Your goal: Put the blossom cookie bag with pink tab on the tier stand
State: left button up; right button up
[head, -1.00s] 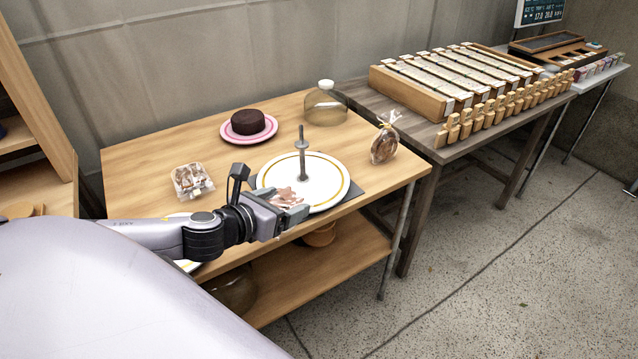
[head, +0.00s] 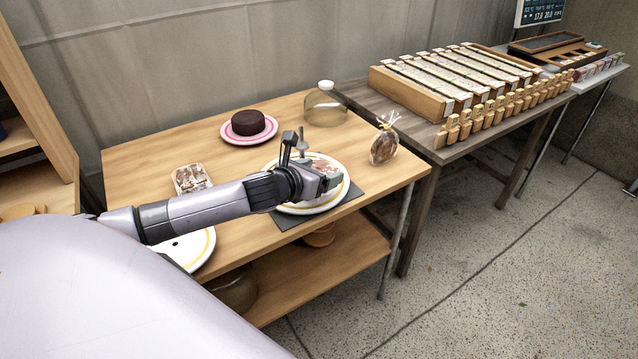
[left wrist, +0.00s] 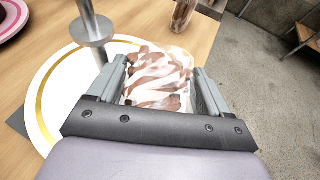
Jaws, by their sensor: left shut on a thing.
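The tier stand (head: 290,208) is a white plate with a gold ring and a grey centre post; in the left wrist view its plate (left wrist: 45,95) and post (left wrist: 93,27) show at left. My left gripper (head: 326,178) is over the plate, in front of and beside the post. In the left wrist view my left gripper (left wrist: 160,90) is shut on a clear cookie bag (left wrist: 158,75) with brown and pinkish-white contents. The bag shows over the right part of the plate; I cannot tell whether it touches it. Its tab is not visible. My right gripper is not in view.
A chocolate cake on a pink plate (head: 268,137), a glass jug (head: 325,108), another cookie bag (head: 384,147) and a clear box of treats (head: 190,177) stand on the table. A second gold-ringed plate (head: 203,246) lies under my left arm.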

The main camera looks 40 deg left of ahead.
pick_arm(q)
notch_tip(320, 180, down, 3)
jog(key=shift+f+b, duration=0.2)
jog(key=shift+b, duration=0.2)
jog(key=shift+f, duration=0.1)
jog(key=o, duration=0.5)
jog(key=shift+p+v, duration=0.6)
jog(key=shift+v, duration=5.5)
